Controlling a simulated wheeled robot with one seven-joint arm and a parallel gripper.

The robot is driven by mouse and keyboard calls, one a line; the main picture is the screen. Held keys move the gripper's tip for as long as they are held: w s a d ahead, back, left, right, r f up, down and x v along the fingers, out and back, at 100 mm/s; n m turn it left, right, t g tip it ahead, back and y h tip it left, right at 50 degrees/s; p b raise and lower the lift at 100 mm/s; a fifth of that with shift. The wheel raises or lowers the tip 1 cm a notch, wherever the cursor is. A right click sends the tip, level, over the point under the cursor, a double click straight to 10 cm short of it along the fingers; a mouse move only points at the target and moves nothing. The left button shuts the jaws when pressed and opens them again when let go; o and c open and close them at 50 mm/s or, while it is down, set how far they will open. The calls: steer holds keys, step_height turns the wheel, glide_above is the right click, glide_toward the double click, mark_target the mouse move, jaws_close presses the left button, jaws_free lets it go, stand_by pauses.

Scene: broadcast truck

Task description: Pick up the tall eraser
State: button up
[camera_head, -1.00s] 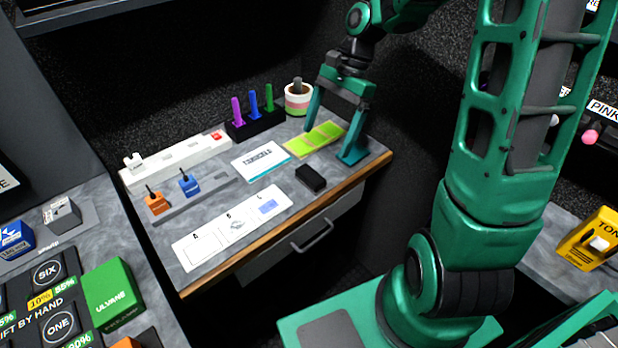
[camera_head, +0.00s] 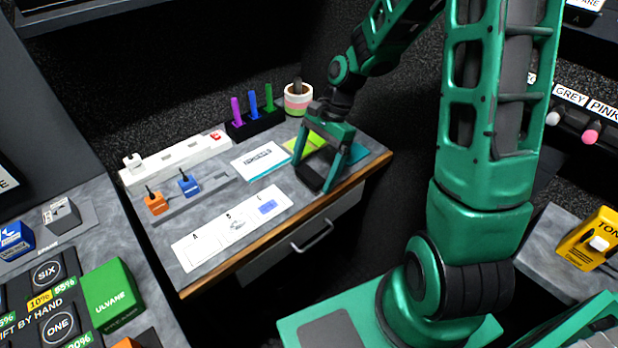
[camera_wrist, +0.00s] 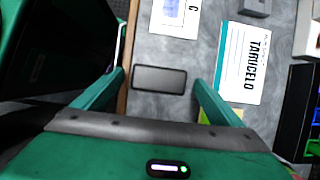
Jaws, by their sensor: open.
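A black block with rounded corners, which looks like the eraser (camera_head: 308,178), rests on the grey desk near its front wooden edge. In the wrist view the eraser (camera_wrist: 159,79) shows as a dark rectangle lying crosswise between my two fingertips, with desk visible on both sides of it. My gripper (camera_head: 315,172) is open and points down over the eraser. In the wrist view my gripper (camera_wrist: 158,80) has its fingers apart from the block. The fingers partly hide the eraser in the head view, and its height is hard to judge.
A white and teal TARUCELO card (camera_wrist: 240,62) lies beside one finger. A lettered white strip (camera_head: 232,227) lies to the left. Green notes (camera_head: 305,143) lie behind the gripper. A marker stand (camera_head: 256,123), a striped cup (camera_head: 298,100) and a white power strip (camera_head: 175,158) stand at the back.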

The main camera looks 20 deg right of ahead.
mark_target(311, 173)
steer(key=shift+a+f, duration=0.1)
steer(key=shift+f, duration=0.05)
steer(key=c, duration=1.1)
steer(key=shift+c, duration=0.2)
steer(key=shift+r, duration=0.45)
steer(key=r, duration=0.3)
steer(key=shift+s+a+r, duration=0.15)
steer(key=shift+a+r, duration=0.1)
steer(key=shift+r, duration=0.1)
steer(key=s+a+r, duration=0.1)
steer(key=a+r, duration=0.1)
steer(key=a, duration=0.1)
steer(key=s+a+r, duration=0.2)
steer(key=a, duration=0.1)
steer(key=s+a+r, duration=0.2)
steer(key=a, duration=0.2)
steer(key=shift+r, duration=0.25)
steer(key=shift+d, duration=0.1)
steer(key=shift+o, duration=0.5)
steer(key=shift+s, duration=0.1)
